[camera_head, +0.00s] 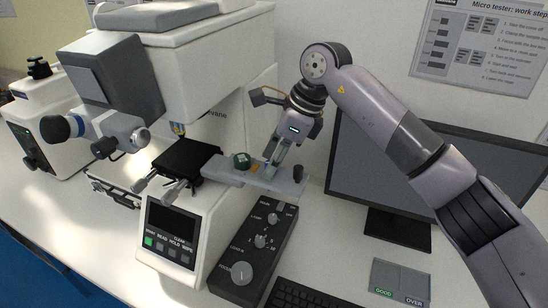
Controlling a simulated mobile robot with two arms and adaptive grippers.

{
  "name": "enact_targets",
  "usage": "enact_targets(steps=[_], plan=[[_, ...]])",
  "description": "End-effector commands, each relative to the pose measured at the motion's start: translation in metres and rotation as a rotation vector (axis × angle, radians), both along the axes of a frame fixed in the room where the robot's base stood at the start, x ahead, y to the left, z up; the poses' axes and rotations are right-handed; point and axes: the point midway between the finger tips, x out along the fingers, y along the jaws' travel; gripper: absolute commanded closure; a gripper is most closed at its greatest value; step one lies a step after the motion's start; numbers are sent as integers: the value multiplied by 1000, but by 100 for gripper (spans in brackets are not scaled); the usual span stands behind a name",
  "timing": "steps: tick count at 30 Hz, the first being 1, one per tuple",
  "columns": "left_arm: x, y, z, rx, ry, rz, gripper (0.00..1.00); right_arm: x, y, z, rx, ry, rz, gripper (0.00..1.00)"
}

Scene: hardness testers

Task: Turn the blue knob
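A dark blue round knob-like part (57,128) sits at the left end of the eyepiece unit (115,130) on the white hardness tester (210,60). I cannot tell for sure that it is the blue knob of the task. My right gripper (271,166) is far to the right of it, pointing down over a grey tray (290,184) beside the tester's black stage (183,157). Its fingertips are small and close together at the tray, and whether they hold something is unclear. My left gripper is not in view.
The tray bears a green round piece (241,160) and a dark peg (298,172). A black control box with dials (256,242) stands in front. A monitor (390,180), a keyboard (300,296) and a GOOD/OVER mat (401,279) are at right. Another tester (40,120) stands at left.

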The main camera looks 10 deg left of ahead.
Motion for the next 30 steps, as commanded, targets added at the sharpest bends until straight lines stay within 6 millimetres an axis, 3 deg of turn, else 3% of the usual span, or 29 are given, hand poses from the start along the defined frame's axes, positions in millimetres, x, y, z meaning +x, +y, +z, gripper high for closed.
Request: enact_targets(steps=[18, 30], plan=[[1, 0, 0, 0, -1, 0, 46, 0, 0, 1, 0, 0, 0, 100], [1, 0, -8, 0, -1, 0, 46, 0, -1, -1, -2, -2, -47, 100]])
